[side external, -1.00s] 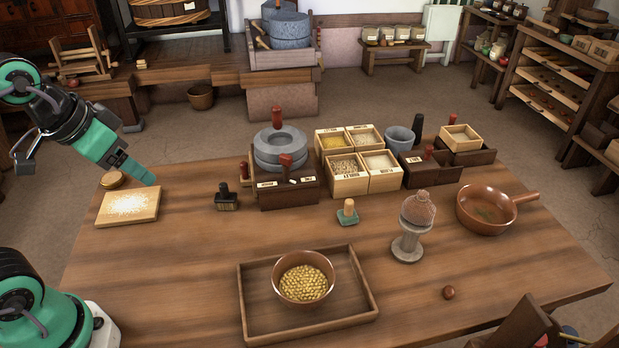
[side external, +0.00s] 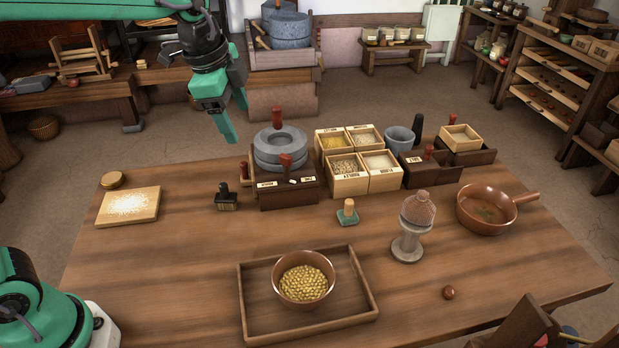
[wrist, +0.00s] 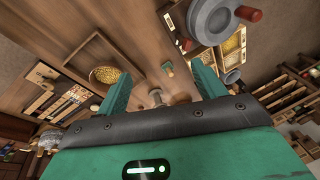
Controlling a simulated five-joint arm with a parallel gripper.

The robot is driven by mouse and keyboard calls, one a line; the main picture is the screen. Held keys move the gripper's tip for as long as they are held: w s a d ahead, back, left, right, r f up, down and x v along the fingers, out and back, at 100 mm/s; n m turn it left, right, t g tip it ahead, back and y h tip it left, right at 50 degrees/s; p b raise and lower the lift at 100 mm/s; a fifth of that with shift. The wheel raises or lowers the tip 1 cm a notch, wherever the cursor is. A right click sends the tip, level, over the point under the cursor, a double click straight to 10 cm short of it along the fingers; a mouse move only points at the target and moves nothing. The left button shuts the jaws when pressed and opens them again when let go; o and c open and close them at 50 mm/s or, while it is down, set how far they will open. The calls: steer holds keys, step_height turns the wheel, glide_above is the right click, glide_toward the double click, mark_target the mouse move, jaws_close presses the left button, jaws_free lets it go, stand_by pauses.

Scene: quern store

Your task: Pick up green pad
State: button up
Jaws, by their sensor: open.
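The green pad (side external: 346,217) is a small green base with an upright pale wooden handle. It stands on the table in front of the grain boxes. In the wrist view the pad (wrist: 168,69) shows small, between my two fingers and farther off. My gripper (side external: 233,118) is open and empty, high above the back of the table, to the left of the pad and well apart from it. In the wrist view the green fingers of my gripper (wrist: 160,84) are spread wide.
A stone quern (side external: 280,150) and grain boxes (side external: 348,184) stand behind the pad. A dark stamp (side external: 227,199) is to its left, a stone pedestal (side external: 408,246) to its right. A tray (side external: 368,293) with a grain bowl (side external: 304,292) lies in front. The left-middle table is clear.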

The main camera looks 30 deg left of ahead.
steer(key=w+d+f+m+g, duration=0.2)
steer(key=w+d+f+m, duration=0.55)
steer(key=w, duration=0.25)
steer(key=m+g, duration=0.1)
steer(key=m, duration=0.7)
glide_above(349, 201)
steer(key=shift+n+y, duration=0.25)
steer(key=shift+y, duration=0.05)
step_height(349, 201, down, 11)
steer(key=shift+w+a, duration=0.1)
steer(key=shift+w, duration=0.05)
steer(key=shift+w+d+f, duration=0.1)
steer(key=shift+d+f, duration=0.2)
steer(key=shift+f, duration=0.15)
steer(key=shift+s+a+f, duration=0.1)
steer(key=shift+f, duration=1.9)
steer(key=shift+s+a+f, duration=0.1)
steer(key=shift+f, duration=1.85)
steer(key=c, duration=1.1)
